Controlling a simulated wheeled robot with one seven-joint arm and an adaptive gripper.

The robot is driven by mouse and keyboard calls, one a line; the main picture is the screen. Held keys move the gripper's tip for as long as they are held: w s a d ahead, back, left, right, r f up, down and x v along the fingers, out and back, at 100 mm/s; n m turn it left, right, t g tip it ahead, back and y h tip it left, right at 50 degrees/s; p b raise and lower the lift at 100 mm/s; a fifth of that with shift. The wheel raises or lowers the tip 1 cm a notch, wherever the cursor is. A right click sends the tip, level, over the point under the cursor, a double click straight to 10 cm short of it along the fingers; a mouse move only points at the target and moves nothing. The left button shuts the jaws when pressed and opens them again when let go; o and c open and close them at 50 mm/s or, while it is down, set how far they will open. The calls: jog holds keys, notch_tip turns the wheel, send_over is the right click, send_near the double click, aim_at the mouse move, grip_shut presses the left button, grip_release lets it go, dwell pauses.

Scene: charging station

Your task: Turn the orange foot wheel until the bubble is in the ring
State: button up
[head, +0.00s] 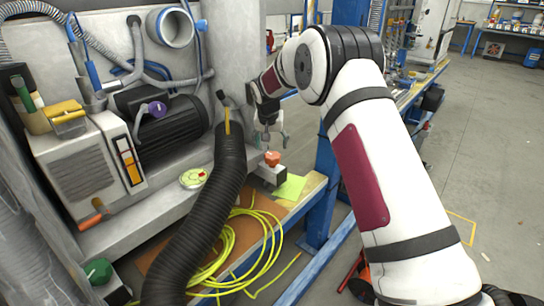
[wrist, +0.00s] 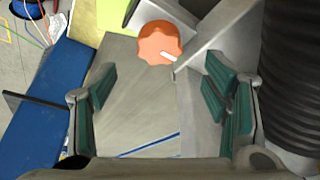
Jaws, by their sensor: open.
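The orange foot wheel (head: 272,158) is a lobed knob on a grey block at the bench edge. In the wrist view the orange foot wheel (wrist: 160,43) lies beyond the fingertips, towards the top of the picture, with a pale mark at its lower right side. My gripper (head: 271,138) is open and empty, just above the wheel in the head view. In the wrist view my gripper (wrist: 155,88) shows its green pads wide apart. A round pale-green dial (head: 193,178) with a red mark lies left of the wheel; I cannot make out a bubble or ring on it.
A thick black corrugated hose (head: 205,220) runs close left of the wheel. Yellow cable (head: 255,240) lies coiled in front. A yellow-green sheet (head: 290,187) lies beside the wheel's block.

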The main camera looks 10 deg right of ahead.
aim_at(272, 155)
jog(key=b+x, duration=0.1)
jog(key=x, duration=0.6)
jog(key=shift+f, duration=0.15)
jog(key=shift+c, duration=0.3)
jog(key=c, duration=1.1)
